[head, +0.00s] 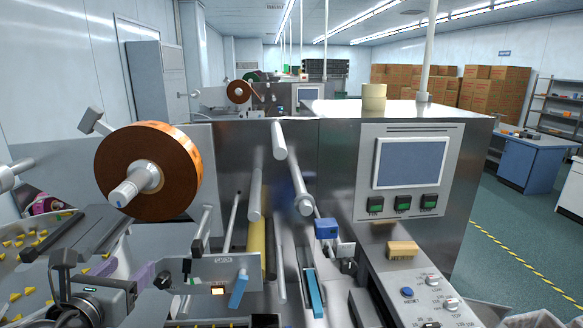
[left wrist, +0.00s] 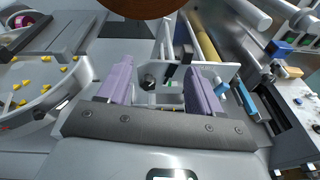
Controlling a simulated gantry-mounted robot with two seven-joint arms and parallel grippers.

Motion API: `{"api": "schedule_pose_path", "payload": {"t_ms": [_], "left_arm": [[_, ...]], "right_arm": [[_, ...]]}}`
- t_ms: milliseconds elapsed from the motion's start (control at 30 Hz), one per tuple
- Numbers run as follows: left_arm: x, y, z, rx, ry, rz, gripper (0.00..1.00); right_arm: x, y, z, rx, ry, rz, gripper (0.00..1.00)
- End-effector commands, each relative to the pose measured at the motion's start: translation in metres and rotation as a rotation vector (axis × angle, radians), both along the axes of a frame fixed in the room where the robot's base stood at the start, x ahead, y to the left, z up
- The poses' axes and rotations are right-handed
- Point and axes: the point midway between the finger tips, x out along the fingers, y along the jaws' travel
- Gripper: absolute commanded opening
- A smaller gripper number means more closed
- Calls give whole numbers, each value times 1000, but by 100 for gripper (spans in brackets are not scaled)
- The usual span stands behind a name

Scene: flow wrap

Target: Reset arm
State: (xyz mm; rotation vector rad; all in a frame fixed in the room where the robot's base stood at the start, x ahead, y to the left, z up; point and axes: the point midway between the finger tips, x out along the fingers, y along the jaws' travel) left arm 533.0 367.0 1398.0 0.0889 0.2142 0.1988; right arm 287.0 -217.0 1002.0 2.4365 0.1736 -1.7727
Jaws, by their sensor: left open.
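My left gripper (head: 126,271) is at the lower left of the head view, in front of the wrapping machine. In the left wrist view its two purple fingers (left wrist: 158,76) stand apart with nothing held between them. A grey metal bracket with a small lit orange display (head: 218,291) is just to the right of the fingers in the head view. The left wrist view shows a pale bracket with openings beyond the fingertips. My right gripper is in neither view.
A brown film roll (head: 148,171) hangs above the left gripper. A bowl with yellow pieces (left wrist: 38,82) is to its left. A control screen (head: 411,162) and a button panel (head: 430,300) are on the right. Blue-handled parts (head: 314,293) stand in the middle.

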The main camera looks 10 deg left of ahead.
Motion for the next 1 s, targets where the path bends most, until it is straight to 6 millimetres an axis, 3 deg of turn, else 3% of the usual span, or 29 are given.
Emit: {"api": "schedule_pose_path", "payload": {"t_ms": [33,200,400,600,700,833,1000], "left_arm": [[2,-16,-38,-28,70,-31,65],[-12,-76,-150,-180,266,-126,65],[-57,-150,-250,-495,430,-143,65],[-114,-202,-316,-936,539,41,65],[-141,-215,-339,-1174,566,221,65],[-170,-218,-361,-1436,562,495,65],[-204,-207,-384,-1713,492,898,65]], "right_arm": [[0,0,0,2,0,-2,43],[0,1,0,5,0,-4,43],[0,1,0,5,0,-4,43],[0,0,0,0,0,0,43],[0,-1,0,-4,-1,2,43],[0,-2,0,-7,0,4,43],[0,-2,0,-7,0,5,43]]}}
